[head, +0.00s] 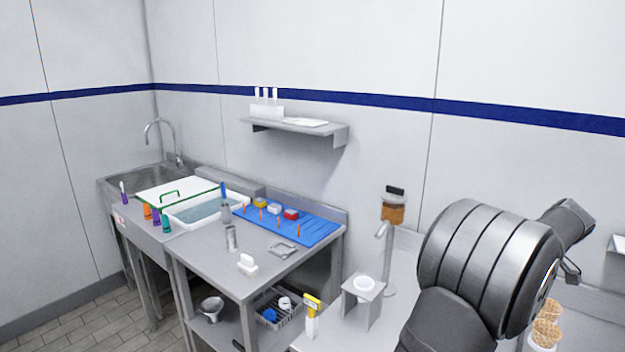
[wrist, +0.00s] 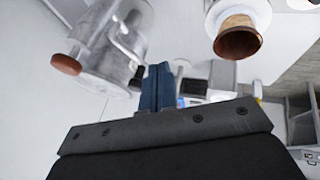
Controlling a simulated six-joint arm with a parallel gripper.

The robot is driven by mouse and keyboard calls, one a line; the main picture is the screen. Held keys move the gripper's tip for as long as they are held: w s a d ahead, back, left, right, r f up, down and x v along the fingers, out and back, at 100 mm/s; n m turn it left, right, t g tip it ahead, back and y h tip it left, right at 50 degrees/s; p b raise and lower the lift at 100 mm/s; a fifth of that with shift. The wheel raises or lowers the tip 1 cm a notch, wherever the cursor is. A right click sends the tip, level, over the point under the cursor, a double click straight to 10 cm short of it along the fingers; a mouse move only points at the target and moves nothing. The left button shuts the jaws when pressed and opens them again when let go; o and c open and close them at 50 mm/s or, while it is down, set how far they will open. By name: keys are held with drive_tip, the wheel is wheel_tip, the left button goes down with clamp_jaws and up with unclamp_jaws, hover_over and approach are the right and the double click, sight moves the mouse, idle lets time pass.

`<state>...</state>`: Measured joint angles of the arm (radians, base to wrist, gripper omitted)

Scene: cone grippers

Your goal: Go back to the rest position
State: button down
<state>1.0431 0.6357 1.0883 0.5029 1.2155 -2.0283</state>
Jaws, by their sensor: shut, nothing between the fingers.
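My gripper (wrist: 156,88) shows in the wrist view as two blue fingers pressed together, with nothing between them. It is in the air, apart from the things around it. In the head view my dark arm fills the lower right, and the fingers cannot be made out there.
A dispenser (head: 393,212) with a brown part stands by the wall, left of my arm. A stand with a white ring (head: 364,283) is in front of it. In the wrist view a metal vessel (wrist: 108,45) and a white-and-brown cup (wrist: 238,38) flank the fingers. A steel table (head: 205,268) is left.

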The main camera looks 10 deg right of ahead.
drive_tip(key=w+a+f+m+g+h, duration=0.1)
drive_tip(key=a+m+g+h, duration=0.2)
drive_tip(key=a+m+h, duration=0.3)
drive_tip(key=shift+w+a+f+m, duration=0.2)
drive_tip(key=shift+a+m, duration=1.45)
drive_tip(key=shift+m, duration=2.05)
